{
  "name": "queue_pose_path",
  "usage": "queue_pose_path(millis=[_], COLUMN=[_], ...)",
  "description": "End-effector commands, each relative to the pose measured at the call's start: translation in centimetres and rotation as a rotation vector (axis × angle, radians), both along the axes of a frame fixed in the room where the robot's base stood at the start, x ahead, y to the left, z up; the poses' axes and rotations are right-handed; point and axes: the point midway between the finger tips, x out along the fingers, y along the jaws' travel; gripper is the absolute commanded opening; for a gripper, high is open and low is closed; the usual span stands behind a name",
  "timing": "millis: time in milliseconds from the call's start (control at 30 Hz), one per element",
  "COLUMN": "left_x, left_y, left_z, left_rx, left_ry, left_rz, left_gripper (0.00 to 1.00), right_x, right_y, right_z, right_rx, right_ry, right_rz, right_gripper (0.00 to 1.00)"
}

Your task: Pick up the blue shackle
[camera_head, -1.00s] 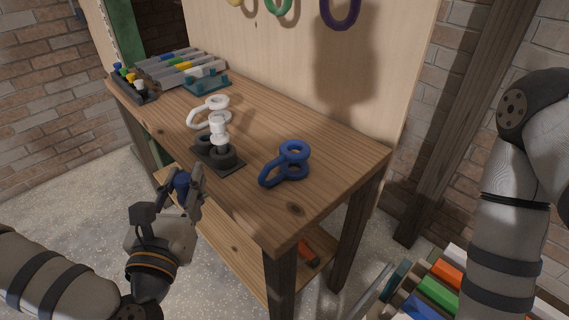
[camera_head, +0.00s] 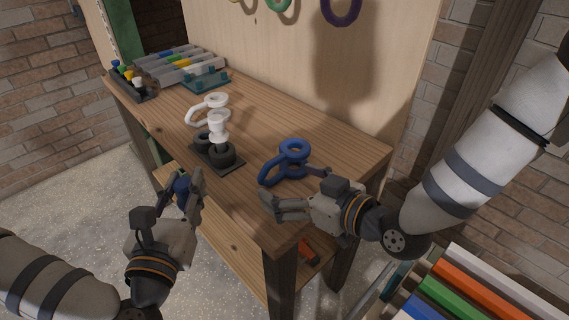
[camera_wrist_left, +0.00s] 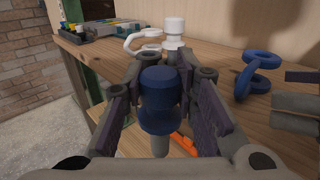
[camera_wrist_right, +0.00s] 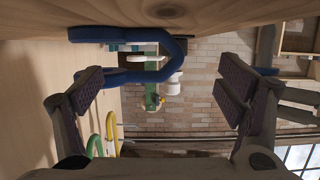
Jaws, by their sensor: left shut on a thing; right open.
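The blue shackle (camera_head: 285,161) lies near the right end of the wooden workbench (camera_head: 345,150), its ring raised at the back. It also shows in the left wrist view (camera_wrist_left: 250,77) and in the right wrist view (camera_wrist_right: 128,62). My right gripper (camera_head: 296,188) is open beside the shackle at the bench's front right; in its wrist view the shackle shows ahead, between the fingers and toward the left one. My left gripper (camera_head: 190,186) is shut on a blue pin (camera_wrist_left: 160,98) in front of the bench's front edge.
A white shackle (camera_head: 208,107) and a white pin on a dark stand (camera_head: 218,157) are left of the blue shackle. Marker-like items and a rack (camera_head: 134,84) are at the far left end. The wooden back panel (camera_head: 300,60) rises behind.

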Motion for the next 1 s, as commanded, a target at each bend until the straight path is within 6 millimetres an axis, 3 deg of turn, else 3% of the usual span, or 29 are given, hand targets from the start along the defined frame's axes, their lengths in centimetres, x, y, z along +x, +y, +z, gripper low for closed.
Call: queue_pose_path(millis=[267, 533, 900, 933, 1000], left_x=[0.0, 0.0, 0.0, 0.0, 0.0], left_y=[0.0, 0.0, 0.0, 0.0, 0.0], left_z=[0.1, 0.1, 0.1, 0.1, 0.1], left_rx=[0.0, -0.001, -0.001, -0.001, -0.001], left_ry=[-0.002, -0.002, -0.002, -0.002, -0.001], left_rz=[0.0, 0.0, 0.0, 0.0, 0.0], left_gripper=[0.0, 0.0, 0.0, 0.0, 0.0], right_x=[3.3, 3.8, 3.8, 3.8, 3.8], right_y=[2.9, 3.3, 3.2, 3.2, 3.2], right_z=[-1.8, -2.0, -2.1, -2.1, -2.1], right_rx=[0.0, 0.0, -0.001, -0.001, -0.002], right_ry=[0.0, 0.001, 0.003, 0.003, 0.004], right_rz=[0.0, -0.001, -0.003, -0.003, -0.003], right_gripper=[0.88, 0.88, 0.06, 0.0, 0.0])
